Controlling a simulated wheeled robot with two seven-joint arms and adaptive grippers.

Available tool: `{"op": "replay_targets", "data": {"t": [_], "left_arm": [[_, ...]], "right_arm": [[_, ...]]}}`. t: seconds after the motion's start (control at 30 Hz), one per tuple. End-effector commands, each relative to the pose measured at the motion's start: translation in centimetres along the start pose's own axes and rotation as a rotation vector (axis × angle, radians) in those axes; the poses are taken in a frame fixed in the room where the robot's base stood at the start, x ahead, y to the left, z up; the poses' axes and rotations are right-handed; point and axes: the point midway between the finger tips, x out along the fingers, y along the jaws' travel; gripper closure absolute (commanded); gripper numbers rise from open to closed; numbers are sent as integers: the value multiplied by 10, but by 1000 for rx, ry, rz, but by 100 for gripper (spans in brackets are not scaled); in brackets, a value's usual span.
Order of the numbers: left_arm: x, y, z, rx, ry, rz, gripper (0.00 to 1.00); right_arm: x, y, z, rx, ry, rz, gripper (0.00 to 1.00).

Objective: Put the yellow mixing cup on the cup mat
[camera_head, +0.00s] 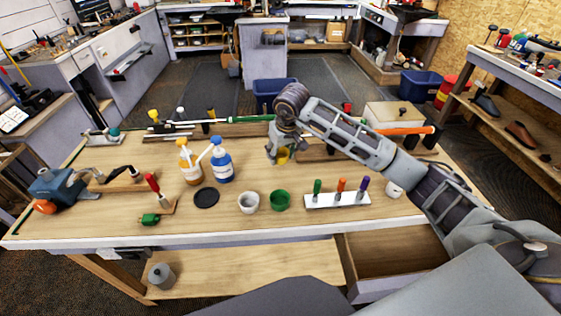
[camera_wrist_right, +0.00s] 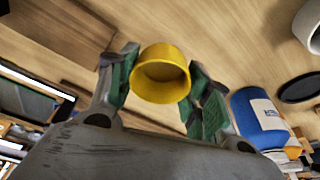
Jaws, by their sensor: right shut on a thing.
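The yellow mixing cup (camera_head: 283,157) is in the jaws of my right gripper (camera_head: 280,158), over the back middle of the workbench. In the right wrist view the yellow cup (camera_wrist_right: 160,74) sits between the two green finger pads of the right gripper (camera_wrist_right: 162,88), which are shut on its sides. The round black disc that looks like the cup mat (camera_head: 206,197) lies bare on the bench, left of and nearer than the gripper. The mat (camera_wrist_right: 300,88) also shows at the right edge of the wrist view. My left gripper is not in view.
A white cup (camera_head: 248,203) and a green cup (camera_head: 279,201) stand right of the mat. An amber pump bottle (camera_head: 188,165) and a blue one (camera_head: 221,165) stand behind it. A white rack (camera_head: 337,201) holds coloured handles.

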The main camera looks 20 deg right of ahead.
Motion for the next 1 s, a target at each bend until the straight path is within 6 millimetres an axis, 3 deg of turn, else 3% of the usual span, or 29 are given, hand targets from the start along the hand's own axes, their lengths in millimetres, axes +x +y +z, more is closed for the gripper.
{"op": "replay_targets", "data": {"t": [0.43, 1.0], "left_arm": [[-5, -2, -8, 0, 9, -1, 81], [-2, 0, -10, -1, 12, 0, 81]], "right_arm": [[35, -1, 11, 0, -2, -1, 67], [40, 0, 12, 0, 0, 0, 67]]}}
